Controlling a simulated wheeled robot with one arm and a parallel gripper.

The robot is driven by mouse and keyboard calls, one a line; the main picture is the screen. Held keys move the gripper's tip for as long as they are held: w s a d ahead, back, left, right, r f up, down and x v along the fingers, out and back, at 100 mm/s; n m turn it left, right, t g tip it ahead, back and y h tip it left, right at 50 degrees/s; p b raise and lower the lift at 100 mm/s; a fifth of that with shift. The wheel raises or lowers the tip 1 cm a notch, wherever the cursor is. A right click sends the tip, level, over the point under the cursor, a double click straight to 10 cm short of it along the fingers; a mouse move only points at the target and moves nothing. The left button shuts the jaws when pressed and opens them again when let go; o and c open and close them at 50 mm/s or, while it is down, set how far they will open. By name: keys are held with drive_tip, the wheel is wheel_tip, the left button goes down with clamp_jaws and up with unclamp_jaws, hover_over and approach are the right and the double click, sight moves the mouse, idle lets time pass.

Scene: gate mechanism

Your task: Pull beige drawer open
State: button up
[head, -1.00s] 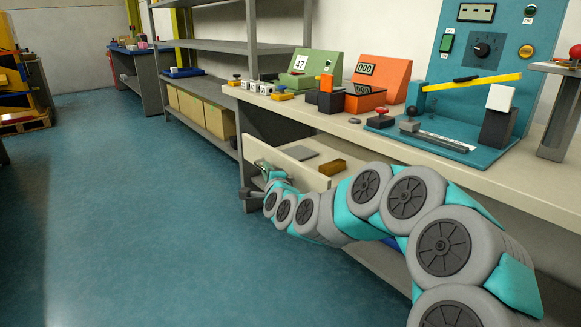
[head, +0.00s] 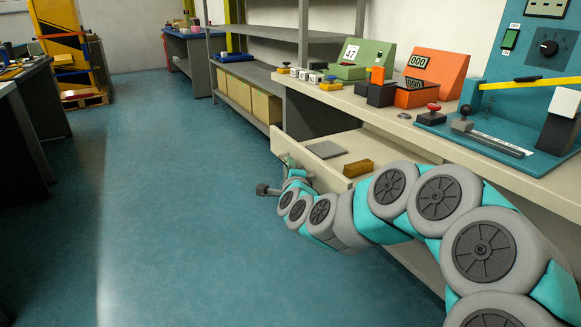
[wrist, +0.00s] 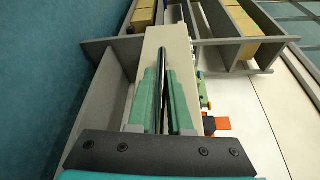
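The beige drawer (head: 395,146) under the workbench stands partly open. Its inside shows a grey flat piece (head: 343,169) and a brown block (head: 358,168). My gripper (head: 284,172) is at the outer face of the drawer front, near its left end, and my arm hides part of the front. In the wrist view the two green fingers of my gripper (wrist: 164,95) lie close on both sides of a thin dark bar (wrist: 163,80), which looks like the drawer's handle. The beige drawer front (wrist: 165,40) runs along behind it.
The workbench (head: 400,118) above carries green and orange boxes (head: 438,70), a red button (head: 433,108) and a teal panel (head: 530,60). A grey shelf (head: 262,75) with cardboard boxes stands behind. The blue floor (head: 180,190) to the left is clear.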

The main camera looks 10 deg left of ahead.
drive_tip(key=o, duration=0.4)
drive_tip(key=shift+s, duration=0.1)
drive_tip(key=shift+b+v, duration=0.4)
drive_tip(key=shift+v, duration=3.4)
drive_tip(key=shift+s, duration=0.1)
drive_tip(key=s+d+f+n+g+y, duration=0.1)
drive_tip(key=s+f+n+g, duration=0.1)
drive_tip(key=s+n+g, duration=0.3)
drive_tip(key=s+d+f+n+g, duration=0.1)
drive_tip(key=s+d+f+n, duration=0.2)
drive_tip(key=s, duration=0.4)
drive_tip(key=s+f+n+g+y, duration=0.1)
drive_tip(key=s+f+n+g, duration=0.15)
drive_tip(key=s+n, duration=0.25)
drive_tip(key=s+d+f+n+g+h, duration=0.1)
drive_tip(key=s+d+g+h, duration=0.1)
drive_tip(key=s+d, duration=0.4)
drive_tip(key=s+d+f+n+g+h, duration=0.1)
drive_tip(key=s+d+g, duration=0.3)
drive_tip(key=s, duration=0.8)
drive_tip(key=s+d+f+n+g+h, duration=0.1)
drive_tip(key=s+d+n+g+h, duration=0.1)
drive_tip(key=s+d, duration=0.6)
drive_tip(key=shift+s+d+f+g+h, duration=0.2)
drive_tip(key=shift+s+g+h, duration=0.1)
drive_tip(key=shift+s+g, duration=0.2)
drive_tip(key=shift+s+d+f+g+h, duration=0.15)
drive_tip(key=shift+s+g+h, duration=0.2)
drive_tip(key=shift+s, duration=0.2)
